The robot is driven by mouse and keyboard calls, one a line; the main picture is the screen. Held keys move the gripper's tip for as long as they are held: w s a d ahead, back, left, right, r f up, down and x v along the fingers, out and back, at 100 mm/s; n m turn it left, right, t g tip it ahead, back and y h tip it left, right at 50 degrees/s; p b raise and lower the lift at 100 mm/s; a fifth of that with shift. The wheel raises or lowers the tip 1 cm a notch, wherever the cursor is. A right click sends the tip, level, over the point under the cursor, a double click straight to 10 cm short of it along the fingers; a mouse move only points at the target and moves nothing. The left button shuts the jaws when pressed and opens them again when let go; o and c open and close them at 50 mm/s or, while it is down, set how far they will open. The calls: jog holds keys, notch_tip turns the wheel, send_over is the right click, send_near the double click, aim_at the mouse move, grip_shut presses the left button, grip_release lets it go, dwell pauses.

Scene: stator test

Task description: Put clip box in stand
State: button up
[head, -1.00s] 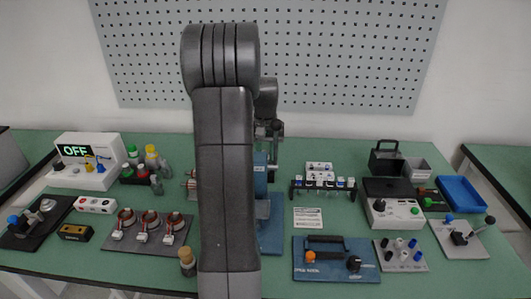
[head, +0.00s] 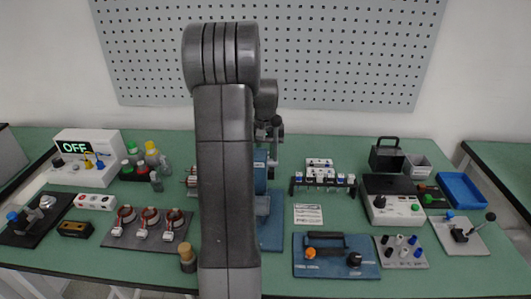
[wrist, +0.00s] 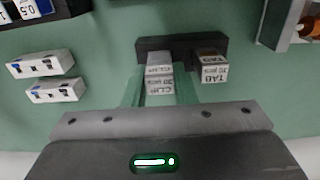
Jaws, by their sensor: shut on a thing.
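The clip box (wrist: 160,86) is a small grey-white box with "CLIP 30 pcs" lettering, upside down in the wrist view. My gripper (wrist: 159,92) is shut on it, with a finger on each side. The dark stand (wrist: 181,42) lies just beyond the box. The clip box overlaps the left part of the stand's near edge in the picture; I cannot tell whether it is seated or held above. A box marked "TAB" (wrist: 213,73) is at the stand's right end.
Two white modules (wrist: 40,64) lie left of the stand in the wrist view. Green table is clear around the stand's near side.

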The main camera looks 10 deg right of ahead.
jog(key=shift+f, duration=0.1)
jog(key=shift+f, duration=0.5)
jog(key=o, duration=1.1)
jog(key=shift+c, duration=0.2)
notch_tip(320, 180, up, 14)
jog(key=shift+p, duration=0.3)
